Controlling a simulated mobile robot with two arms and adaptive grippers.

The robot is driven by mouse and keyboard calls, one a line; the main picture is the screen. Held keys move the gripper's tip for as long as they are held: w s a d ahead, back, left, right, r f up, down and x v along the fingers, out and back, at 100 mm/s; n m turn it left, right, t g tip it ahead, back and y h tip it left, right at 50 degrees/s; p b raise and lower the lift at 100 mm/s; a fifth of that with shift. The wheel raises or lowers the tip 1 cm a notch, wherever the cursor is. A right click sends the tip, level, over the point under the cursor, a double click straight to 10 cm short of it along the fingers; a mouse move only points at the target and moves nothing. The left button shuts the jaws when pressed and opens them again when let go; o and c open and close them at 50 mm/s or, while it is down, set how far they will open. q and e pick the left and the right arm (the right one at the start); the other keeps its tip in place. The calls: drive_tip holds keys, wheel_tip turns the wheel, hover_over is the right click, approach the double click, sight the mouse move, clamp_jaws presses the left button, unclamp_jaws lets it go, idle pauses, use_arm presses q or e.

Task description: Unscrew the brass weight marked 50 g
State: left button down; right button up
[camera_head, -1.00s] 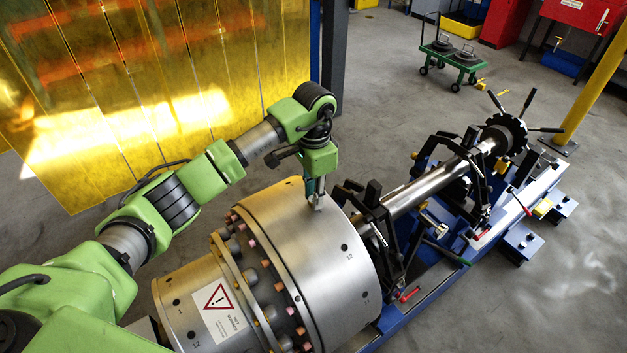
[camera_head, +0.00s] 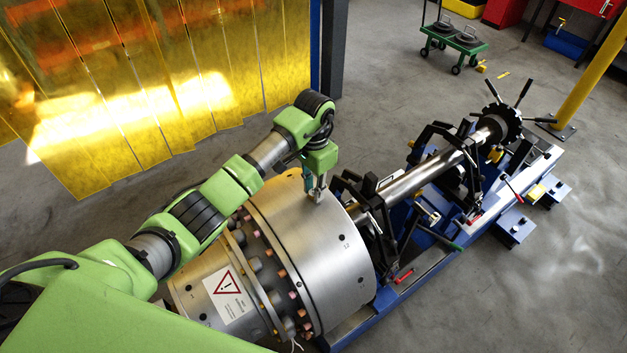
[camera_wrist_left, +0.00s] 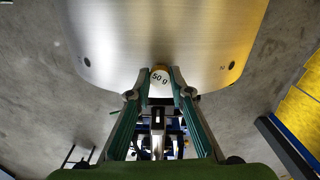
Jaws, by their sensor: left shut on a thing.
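The brass weight marked 50 g (camera_wrist_left: 160,77) sits at the edge of the rotor's curved face in the left wrist view, its label facing the camera. My left gripper (camera_wrist_left: 160,88) is shut on it, one finger on each side. In the head view the left gripper (camera_head: 318,196) points down at the top of the large steel rotor (camera_head: 310,235); the weight is hardly visible there between the fingertips. I cannot tell whether the weight is still seated in the rotor. My right gripper is not in view.
The rotor's shaft (camera_head: 420,178) runs right through black clamps on a blue stand (camera_head: 440,248). A spoked handwheel (camera_head: 500,122) is at its far end. A yellow strip curtain (camera_head: 150,100) hangs behind my left arm. A green cart (camera_head: 455,40) stands on open floor.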

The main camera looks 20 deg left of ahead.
use_arm(q)
drive_tip(key=shift+w+r, duration=0.15)
drive_tip(key=c, duration=1.9)
unclamp_jaws()
drive_tip(key=shift+o, duration=0.7)
drive_tip(key=shift+s, duration=0.2)
drive_tip(key=shift+c, duration=0.6)
